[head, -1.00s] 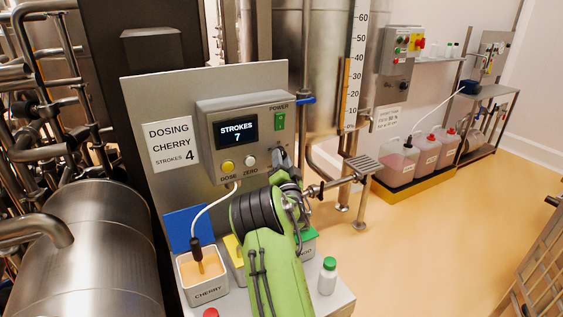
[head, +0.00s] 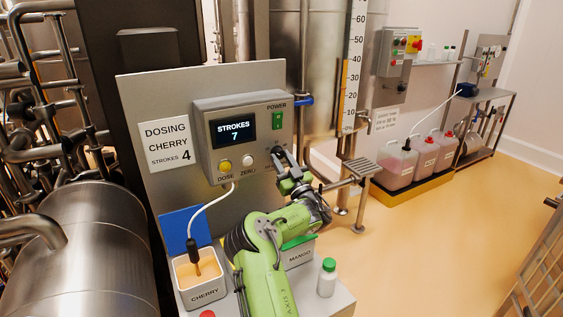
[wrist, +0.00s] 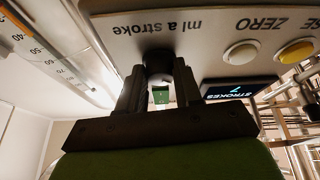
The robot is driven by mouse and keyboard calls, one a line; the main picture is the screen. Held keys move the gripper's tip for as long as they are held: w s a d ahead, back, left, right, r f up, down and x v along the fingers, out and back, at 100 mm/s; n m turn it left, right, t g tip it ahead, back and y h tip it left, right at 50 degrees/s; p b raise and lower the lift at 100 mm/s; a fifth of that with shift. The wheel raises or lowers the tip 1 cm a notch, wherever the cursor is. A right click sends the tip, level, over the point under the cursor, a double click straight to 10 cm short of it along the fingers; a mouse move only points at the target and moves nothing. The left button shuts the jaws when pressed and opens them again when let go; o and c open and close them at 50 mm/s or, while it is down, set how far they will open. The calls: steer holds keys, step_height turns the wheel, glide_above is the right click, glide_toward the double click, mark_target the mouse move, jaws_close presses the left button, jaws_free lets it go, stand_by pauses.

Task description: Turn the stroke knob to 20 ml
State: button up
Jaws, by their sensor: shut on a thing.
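The stroke knob (wrist: 159,66) is a dark knob under the "ml a stroke" label in the wrist view, which is upside down. My gripper (wrist: 158,80) is shut on it, one finger on each side. In the head view my gripper (head: 279,160) is at the lower right of the grey dosing box (head: 205,140) and covers most of the knob. The knob's pointer and scale numbers cannot be read. The display (head: 234,130) reads STROKES 7.
A yellow DOSE button (head: 225,166), a white ZERO button (head: 247,160) and a green power switch (head: 277,121) are close by. Below stand a CHERRY tub (head: 204,294) with a hose, a MANGO tub (head: 299,257) and a green-capped bottle (head: 327,278).

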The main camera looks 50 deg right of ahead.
steer(key=shift+d+f+n+y, duration=0.1)
steer(key=shift+n+y, duration=0.7)
steer(key=shift+n, duration=0.4)
steer(key=o, duration=1)
steer(key=shift+s, duration=0.1)
steer(key=b+v, duration=1.4)
steer(key=v, duration=0.1)
steer(key=shift+s+f, duration=0.25)
steer(key=shift+s, duration=0.05)
